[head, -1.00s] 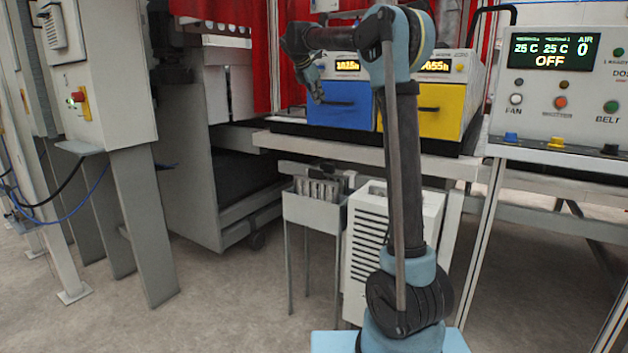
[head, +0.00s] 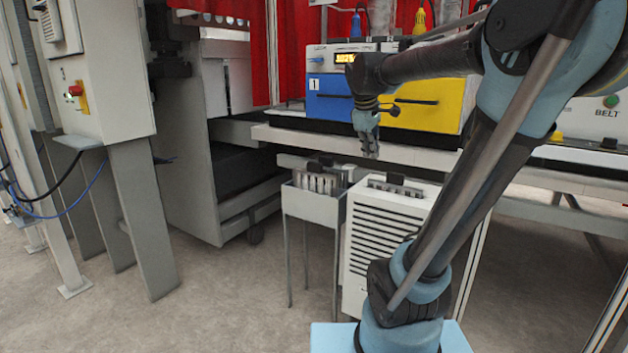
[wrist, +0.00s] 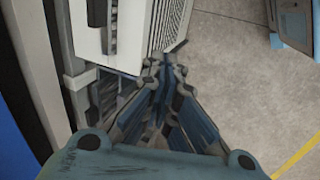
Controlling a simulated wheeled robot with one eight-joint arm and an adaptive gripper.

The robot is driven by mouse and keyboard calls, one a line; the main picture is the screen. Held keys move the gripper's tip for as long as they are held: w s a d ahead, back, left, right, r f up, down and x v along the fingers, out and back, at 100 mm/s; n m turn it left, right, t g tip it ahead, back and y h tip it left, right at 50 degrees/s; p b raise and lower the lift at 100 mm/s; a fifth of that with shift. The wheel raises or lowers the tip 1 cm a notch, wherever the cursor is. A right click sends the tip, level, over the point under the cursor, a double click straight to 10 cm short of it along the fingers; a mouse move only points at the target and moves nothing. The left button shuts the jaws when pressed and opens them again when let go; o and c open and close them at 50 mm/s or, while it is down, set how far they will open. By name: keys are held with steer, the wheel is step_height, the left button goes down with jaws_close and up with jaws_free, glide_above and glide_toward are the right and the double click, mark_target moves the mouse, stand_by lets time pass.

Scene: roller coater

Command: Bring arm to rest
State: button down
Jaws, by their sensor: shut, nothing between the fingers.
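My gripper (head: 371,154) hangs pointing down in the head view, just in front of the edge of the bench and below the blue and yellow drawers. Its fingers are shut and hold nothing. In the wrist view my gripper (wrist: 168,62) shows its fingertips together, with the white cabinet and the floor below. My arm reaches up and right from its base, and its forearm comes back left to the wrist.
The bench edge (head: 340,145) lies close behind my gripper. A unit with a blue drawer (head: 329,107) and a yellow drawer (head: 430,105) stands on it. Below are a grey stand (head: 312,207) and a white slotted cabinet (head: 385,225). Open floor (head: 215,300) lies at left.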

steer(key=s+d+f+m+g+y, duration=0.1)
steer(key=s+f+m, duration=0.9)
steer(key=s+f, duration=1.3)
steer(key=shift+d+f+m+y, duration=0.2)
steer(key=shift+m+y, duration=0.1)
steer(key=shift+y, duration=0.4)
steer(key=shift+s, duration=0.1)
steer(key=shift+w+f, duration=0.2)
steer(key=shift+w, duration=0.25)
